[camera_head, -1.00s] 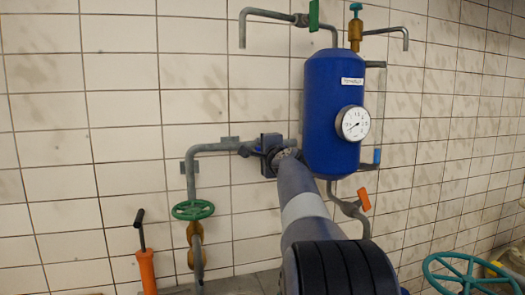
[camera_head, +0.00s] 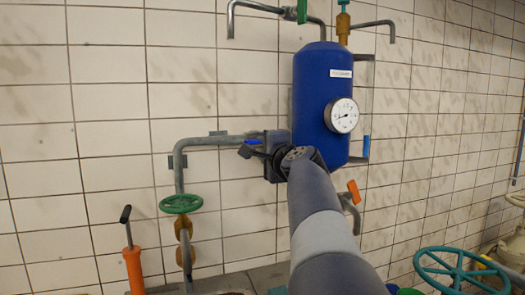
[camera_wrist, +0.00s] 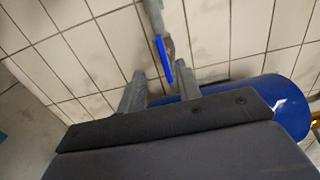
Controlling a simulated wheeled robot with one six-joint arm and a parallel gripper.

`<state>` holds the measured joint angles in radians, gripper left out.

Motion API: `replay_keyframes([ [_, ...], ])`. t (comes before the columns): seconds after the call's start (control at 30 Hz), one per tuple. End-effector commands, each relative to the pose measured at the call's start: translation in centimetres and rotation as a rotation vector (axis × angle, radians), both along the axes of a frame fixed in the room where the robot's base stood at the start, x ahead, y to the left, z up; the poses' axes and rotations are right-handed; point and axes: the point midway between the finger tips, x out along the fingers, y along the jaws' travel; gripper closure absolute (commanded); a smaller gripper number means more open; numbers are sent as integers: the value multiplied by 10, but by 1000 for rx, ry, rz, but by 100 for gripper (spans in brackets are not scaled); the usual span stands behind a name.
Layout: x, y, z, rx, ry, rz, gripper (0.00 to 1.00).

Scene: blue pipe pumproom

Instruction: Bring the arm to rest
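My arm reaches up from the bottom of the head view, across the lower front of the blue tank (camera_head: 318,85). My gripper (camera_head: 248,149) is in front of the grey pipe, just left of the tank. In the wrist view its two fingers (camera_wrist: 160,85) stand apart. A blue lever (camera_wrist: 163,60) on a grey pipe shows in the gap between them; I cannot tell whether they touch it. A bit of blue beside the gripper also shows in the head view (camera_head: 257,142). Nothing appears clamped.
The tank carries a round gauge (camera_head: 341,115). A blue lever (camera_head: 366,146) and an orange lever (camera_head: 353,191) are on its right. A green handwheel (camera_head: 181,203) and an orange hand pump (camera_head: 134,268) are lower left. A teal handwheel (camera_head: 462,270) is lower right. Tiled wall stands behind.

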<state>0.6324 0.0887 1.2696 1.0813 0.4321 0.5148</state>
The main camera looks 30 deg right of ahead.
Motion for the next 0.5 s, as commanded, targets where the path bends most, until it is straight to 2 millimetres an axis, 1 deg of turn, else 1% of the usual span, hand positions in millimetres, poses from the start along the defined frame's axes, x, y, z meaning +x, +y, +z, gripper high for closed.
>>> replay_keyframes([
  [0.27,2,0,0,0,0,1,67],
  [0.37,8,-2,1,0,1,2,67],
  [0.5,25,-6,2,1,1,2,67],
])
